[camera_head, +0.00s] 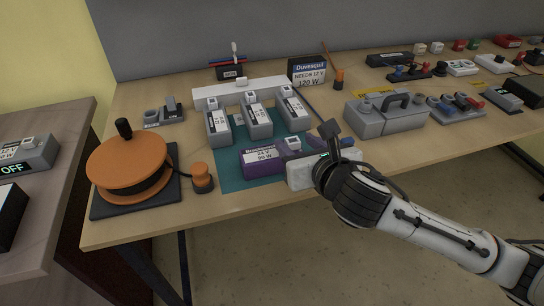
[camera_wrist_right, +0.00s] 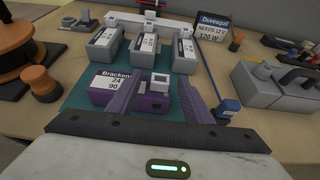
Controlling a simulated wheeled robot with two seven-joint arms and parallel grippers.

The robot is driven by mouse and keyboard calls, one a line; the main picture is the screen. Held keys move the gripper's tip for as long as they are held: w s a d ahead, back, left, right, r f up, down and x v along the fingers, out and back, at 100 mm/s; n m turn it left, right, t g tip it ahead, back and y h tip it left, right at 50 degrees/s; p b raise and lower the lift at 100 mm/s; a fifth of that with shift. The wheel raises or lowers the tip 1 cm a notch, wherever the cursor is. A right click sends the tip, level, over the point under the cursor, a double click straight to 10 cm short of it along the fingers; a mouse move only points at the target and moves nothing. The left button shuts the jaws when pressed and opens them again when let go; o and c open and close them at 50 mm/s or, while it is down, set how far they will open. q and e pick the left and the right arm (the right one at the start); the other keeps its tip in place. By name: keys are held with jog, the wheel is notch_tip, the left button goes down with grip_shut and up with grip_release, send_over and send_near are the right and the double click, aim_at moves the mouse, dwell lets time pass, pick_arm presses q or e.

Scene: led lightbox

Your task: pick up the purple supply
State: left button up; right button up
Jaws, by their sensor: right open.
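The purple supply (camera_head: 262,169) lies on the teal mat (camera_head: 232,181) near the table's front edge. It has a white "24 V 90 W" label and a small white block on top. My right gripper (camera_wrist_right: 158,84) is open at its right part. In the right wrist view the purple supply (camera_wrist_right: 152,103) shows between the two ridged fingers, and the left finger covers some of it. I cannot tell whether the fingers touch it. In the head view my gripper hides the supply's right end. My left gripper is not in view.
Three grey supplies (camera_head: 257,122) stand behind the purple one. An orange reel (camera_head: 128,160) and an orange knob (camera_head: 202,177) are to the left. A grey case with a handle (camera_head: 386,117) is to the right.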

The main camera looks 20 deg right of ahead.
jog(key=shift+w+f, duration=0.25)
jog(key=shift+w, duration=0.3)
grip_shut()
jog(key=shift+r, duration=0.1)
